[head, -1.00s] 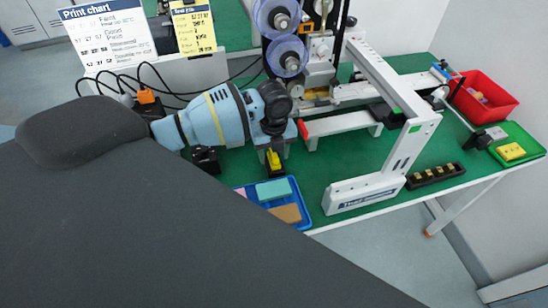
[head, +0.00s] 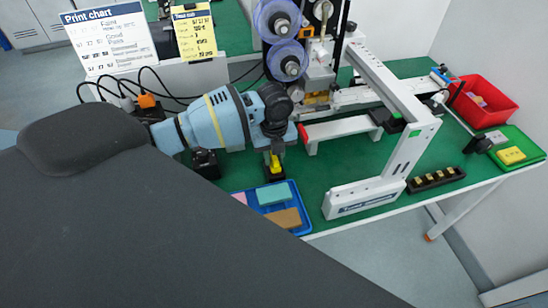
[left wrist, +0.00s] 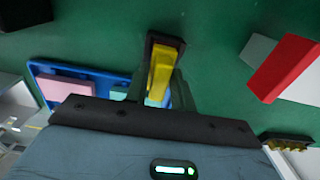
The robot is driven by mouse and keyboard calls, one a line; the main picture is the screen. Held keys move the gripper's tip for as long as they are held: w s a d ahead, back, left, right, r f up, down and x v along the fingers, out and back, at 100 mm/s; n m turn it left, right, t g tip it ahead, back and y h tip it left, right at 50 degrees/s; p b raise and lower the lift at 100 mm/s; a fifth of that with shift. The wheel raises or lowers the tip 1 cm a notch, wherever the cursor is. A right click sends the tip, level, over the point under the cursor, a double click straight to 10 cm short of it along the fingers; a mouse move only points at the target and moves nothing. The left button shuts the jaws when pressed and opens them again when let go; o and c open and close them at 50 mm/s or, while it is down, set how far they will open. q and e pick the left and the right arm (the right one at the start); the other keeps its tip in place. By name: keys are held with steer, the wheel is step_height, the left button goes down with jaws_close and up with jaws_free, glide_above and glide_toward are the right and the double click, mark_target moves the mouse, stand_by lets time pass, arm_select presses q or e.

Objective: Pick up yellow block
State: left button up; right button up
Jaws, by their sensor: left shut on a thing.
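The yellow block (head: 275,166) is small and stands at a small black holder (head: 275,176) on the green bench top. It also shows in the left wrist view (left wrist: 159,75), in front of the dark holder (left wrist: 166,42). My left gripper (head: 272,160) reaches down from above and is shut on the yellow block. The fingers hide part of the block, and I cannot tell whether it is clear of the holder. My right gripper is not in view.
A blue tray (head: 302,222) with teal, brown and pink blocks lies just in front. A white frame (head: 405,155) and reel machine (head: 285,60) stand close right and behind. A red bin (head: 490,112) and green tray (head: 532,150) are far right.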

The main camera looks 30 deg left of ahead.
mark_target(274, 157)
arm_select(q)
steer(key=shift+r, duration=0.55)
steer(key=shift+s+d+r, duration=0.1)
steer(key=shift+s+r, duration=0.05)
steer(key=shift+r, duration=0.35)
steer(key=shift+s+d+r, duration=0.1)
steer(key=shift+r, duration=0.4)
steer(key=s+d, duration=0.2)
steer(key=s, duration=0.2)
steer(key=s+d+r, duration=0.1)
steer(key=s+d, duration=0.1)
steer(key=s, duration=0.3)
steer(key=s+d+p, duration=0.1)
steer(key=s+d, duration=0.1)
steer(key=s, duration=0.3)
steer(key=shift+d+r, duration=0.15)
steer(key=shift+d, duration=0.15)
steer(key=w+r+n, duration=0.2)
steer(key=r+n, duration=0.3)
steer(key=n, duration=0.8)
steer(key=w+d+r+n, duration=0.1)
steer(key=r+n, duration=0.4)
steer(key=n, duration=0.8)
steer(key=shift+w+d, duration=0.25)
steer(key=shift+w, duration=0.2)
steer(key=shift+a, duration=0.1)
